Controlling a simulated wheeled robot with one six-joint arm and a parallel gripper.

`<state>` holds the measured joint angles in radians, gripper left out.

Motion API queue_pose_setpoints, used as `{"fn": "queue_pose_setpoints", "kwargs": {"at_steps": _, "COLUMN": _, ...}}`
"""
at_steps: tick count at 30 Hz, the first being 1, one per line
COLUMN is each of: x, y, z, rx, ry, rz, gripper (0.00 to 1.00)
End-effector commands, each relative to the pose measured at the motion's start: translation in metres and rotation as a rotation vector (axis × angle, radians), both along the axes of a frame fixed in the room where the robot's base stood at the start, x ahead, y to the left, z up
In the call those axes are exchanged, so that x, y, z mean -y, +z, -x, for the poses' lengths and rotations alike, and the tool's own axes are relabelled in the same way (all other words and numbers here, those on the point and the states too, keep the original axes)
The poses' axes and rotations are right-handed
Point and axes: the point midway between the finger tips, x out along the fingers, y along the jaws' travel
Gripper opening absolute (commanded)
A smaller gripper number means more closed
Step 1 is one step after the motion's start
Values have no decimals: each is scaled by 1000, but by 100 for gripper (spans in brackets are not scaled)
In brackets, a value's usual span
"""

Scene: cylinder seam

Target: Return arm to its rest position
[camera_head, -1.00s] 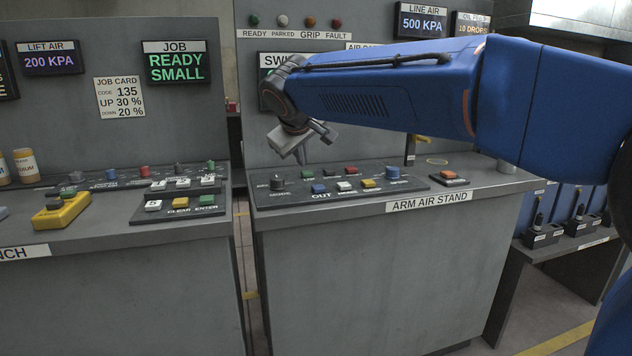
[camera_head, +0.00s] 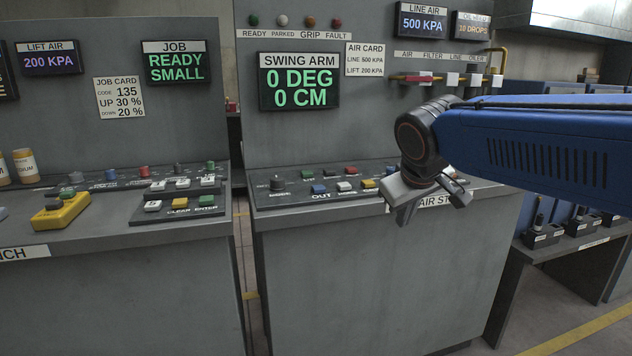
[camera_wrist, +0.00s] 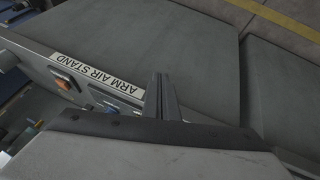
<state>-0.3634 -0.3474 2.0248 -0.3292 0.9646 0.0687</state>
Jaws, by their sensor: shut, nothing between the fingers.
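My blue arm (camera_head: 545,150) reaches in from the right edge of the head view. My gripper (camera_head: 405,215) hangs at its end, pointing down in front of the arm air stand's front edge, covering part of the ARM AIR STAND label. Its fingers are together and empty. The wrist view also shows the shut fingers (camera_wrist: 162,98), with the stand's label (camera_wrist: 98,82) beside them. The arm air stand (camera_head: 370,275) is a grey cabinet with a sloped button panel. Its swing arm display (camera_head: 298,82) reads 0 DEG, 0 CM.
The left bench has a yellow button box (camera_head: 62,212), a keypad panel (camera_head: 180,203) and a job display (camera_head: 175,62) reading READY SMALL. An air line with valves (camera_head: 450,79) runs along the stand's back. A lower table (camera_head: 570,250) with black holders stands at right.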

Motion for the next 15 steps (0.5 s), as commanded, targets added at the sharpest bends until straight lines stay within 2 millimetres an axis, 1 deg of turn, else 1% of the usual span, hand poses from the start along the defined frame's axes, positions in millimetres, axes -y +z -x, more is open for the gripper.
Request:
{"fn": "queue_pose_setpoints", "kwargs": {"at_steps": 1, "x": 17, "y": -10, "z": 19, "rx": -11, "ry": -29, "rz": -17, "gripper": 0}}
{"fn": "queue_pose_setpoints", "kwargs": {"at_steps": 3, "x": 34, "y": -26, "z": 43, "rx": -32, "ry": -64, "rz": -42, "gripper": 0}}
{"fn": "queue_pose_setpoints", "kwargs": {"at_steps": 5, "x": 48, "y": -39, "z": 64, "rx": -47, "ry": -95, "rz": -64, "gripper": 0}}
{"fn": "queue_pose_setpoints", "kwargs": {"at_steps": 6, "x": 55, "y": -49, "z": 78, "rx": -58, "ry": -115, "rz": -81, "gripper": 0}}
{"fn": "queue_pose_setpoints", "kwargs": {"at_steps": 11, "x": 81, "y": -90, "z": 135, "rx": -94, "ry": -197, "rz": -144, "gripper": 0}}
{"fn": "queue_pose_setpoints", "kwargs": {"at_steps": 12, "x": 86, "y": -101, "z": 149, "rx": -102, "ry": -218, "rz": -161, "gripper": 0}}
{"fn": "queue_pose_setpoints", "kwargs": {"at_steps": 15, "x": 94, "y": -127, "z": 180, "rx": -120, "ry": -265, "rz": -200, "gripper": 0}}
